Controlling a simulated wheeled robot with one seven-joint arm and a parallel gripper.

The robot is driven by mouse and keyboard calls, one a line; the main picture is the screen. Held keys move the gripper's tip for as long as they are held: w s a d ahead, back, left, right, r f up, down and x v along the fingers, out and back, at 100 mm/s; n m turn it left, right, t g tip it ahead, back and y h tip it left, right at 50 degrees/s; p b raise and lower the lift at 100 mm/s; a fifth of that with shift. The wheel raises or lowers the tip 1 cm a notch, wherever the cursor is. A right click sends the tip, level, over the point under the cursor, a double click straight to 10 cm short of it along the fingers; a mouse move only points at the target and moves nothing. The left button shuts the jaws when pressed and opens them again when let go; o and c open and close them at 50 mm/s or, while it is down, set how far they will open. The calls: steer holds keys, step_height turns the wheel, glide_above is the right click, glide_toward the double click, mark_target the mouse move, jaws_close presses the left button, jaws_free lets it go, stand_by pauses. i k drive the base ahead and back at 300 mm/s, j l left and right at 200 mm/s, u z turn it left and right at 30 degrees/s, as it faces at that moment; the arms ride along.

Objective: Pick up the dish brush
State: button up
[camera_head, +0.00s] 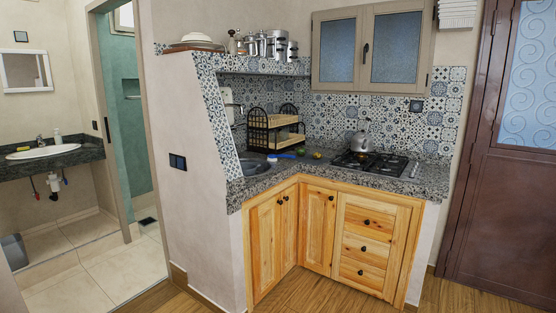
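A small, long blue-and-white item (286,155) lies on the speckled stone counter (262,169), just right of the sink area and in front of the black rack. It looks like the dish brush, but it is too small to be certain. A darker bluish shape (272,159) sits at its left end, and I cannot tell whether it is part of it. My gripper and arm are not in view.
A two-tier black rack (270,131) stands behind. Small round items (302,151) lie to the right, then a kettle (361,141) on the gas hob (373,163). Wooden cabinets (318,227) front the counter. A wall (187,130) flanks its left; wooden floor (300,293) before it is clear.

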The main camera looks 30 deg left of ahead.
mark_target(271, 158)
steer(key=i+u, duration=0.35)
steer(key=i, duration=1.9)
steer(key=i+u, duration=0.35)
steer(key=i+l+u, duration=0.35)
steer(key=i, duration=0.15)
steer(key=i+l+u, duration=0.2)
steer(key=i+u, duration=0.15)
steer(key=i+l+u, duration=0.6)
steer(key=l+u, duration=0.25)
steer(key=i+l+u, duration=0.2)
steer(key=l+u, duration=0.2)
steer(key=i, duration=0.5)
